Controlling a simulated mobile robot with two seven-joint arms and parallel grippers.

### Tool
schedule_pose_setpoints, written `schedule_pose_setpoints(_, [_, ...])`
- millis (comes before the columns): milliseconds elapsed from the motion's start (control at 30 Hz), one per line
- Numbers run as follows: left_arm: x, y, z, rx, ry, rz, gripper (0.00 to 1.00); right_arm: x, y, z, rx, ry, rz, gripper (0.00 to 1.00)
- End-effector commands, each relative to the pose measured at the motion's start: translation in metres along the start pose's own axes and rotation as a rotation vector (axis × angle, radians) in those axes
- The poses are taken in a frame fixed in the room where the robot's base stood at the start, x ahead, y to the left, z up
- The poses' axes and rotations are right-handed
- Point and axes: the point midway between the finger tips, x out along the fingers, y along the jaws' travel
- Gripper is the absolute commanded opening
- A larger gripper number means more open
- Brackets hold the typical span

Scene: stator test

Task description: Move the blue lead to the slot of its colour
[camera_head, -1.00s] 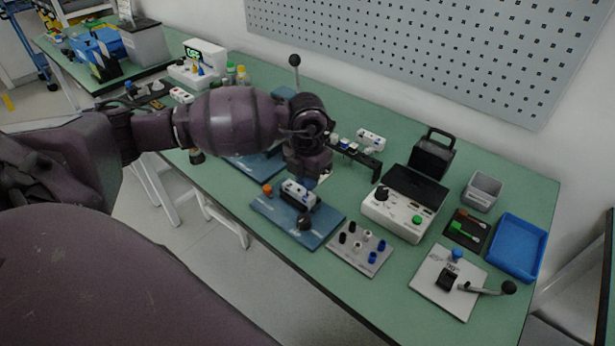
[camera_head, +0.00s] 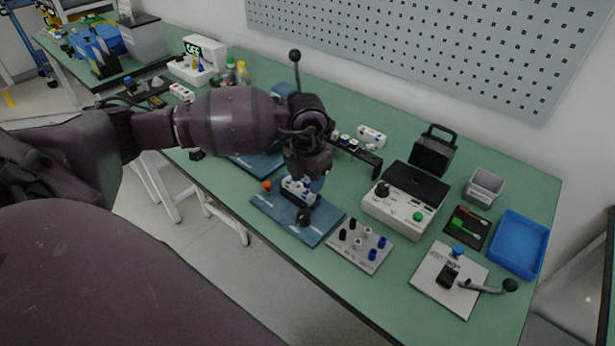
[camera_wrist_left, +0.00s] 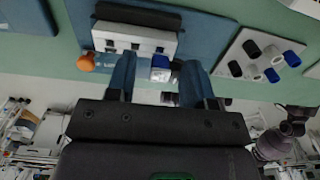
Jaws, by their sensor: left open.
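The left gripper (camera_wrist_left: 158,88) is open in the left wrist view, its two blue fingers apart. A small white-and-blue piece, perhaps the blue lead (camera_wrist_left: 160,70), shows between the fingers at the right end of a white slotted block (camera_wrist_left: 130,38). I cannot tell whether the fingers touch it. In the head view the left gripper (camera_head: 310,186) is over the white block (camera_head: 293,190) on a blue plate (camera_head: 275,213) and hides part of it. A grey board (camera_head: 345,257) with black, white and blue sockets lies to the right.
An orange knob (camera_head: 267,186) and a black knob (camera_head: 304,217) are on the plate. A black rack (camera_head: 368,164) stands behind the gripper. A tester box (camera_head: 398,214), lever plate (camera_head: 430,282) and blue tray (camera_head: 519,243) stand to the right.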

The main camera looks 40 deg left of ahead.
Motion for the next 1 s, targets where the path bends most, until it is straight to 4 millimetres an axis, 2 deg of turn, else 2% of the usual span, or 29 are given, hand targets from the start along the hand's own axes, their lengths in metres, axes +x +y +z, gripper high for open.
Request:
schedule_pose_setpoints(300, [-0.002, 0.0, 0.0, 0.0, -0.001, 0.0, 0.48, -0.001, 0.0, -0.005, 0.0, 0.002, 0.0, 0.49])
schedule_pose_setpoints(500, [-0.044, 0.001, 0.001, 0.001, -0.006, 0.002, 0.48, -0.003, 0.0, -0.024, -0.001, 0.035, -0.001, 0.49])
schedule_pose_setpoints(700, [-0.08, 0.0, 0.001, 0.0, -0.004, 0.001, 0.48, -0.004, 0.001, -0.023, -0.001, 0.032, 0.0, 0.49])
schedule_pose_setpoints(800, [-0.093, 0.0, 0.001, 0.0, -0.003, 0.001, 0.48, -0.004, 0.001, -0.018, -0.001, 0.023, 0.001, 0.49])
schedule_pose_setpoints(1000, [-0.106, 0.0, 0.0, 0.001, -0.001, 0.0, 0.48, -0.005, 0.001, -0.016, 0.0, 0.019, 0.001, 0.49])
